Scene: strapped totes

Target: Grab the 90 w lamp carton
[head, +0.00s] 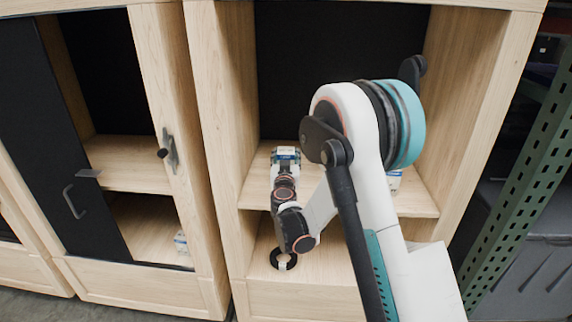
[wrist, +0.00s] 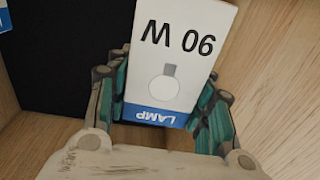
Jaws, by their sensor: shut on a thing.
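The 90 W lamp carton (wrist: 180,60) is white with a blue band marked LAMP and a bulb drawing. It appears upside down in the wrist view, between the two green-padded fingers of my gripper (wrist: 164,108). The fingers are shut on its sides. In the head view my gripper (head: 285,164) reaches into the open right cabinet, at the middle shelf. A small blue-and-white part of the carton (head: 286,152) shows at its tip. My arm hides part of the shelf.
The middle shelf (head: 256,190) has wooden side walls close by. Another small white-and-blue box (head: 394,181) stands to the right, partly behind my arm. The left cabinet has a black door (head: 60,150) and a small box (head: 181,243).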

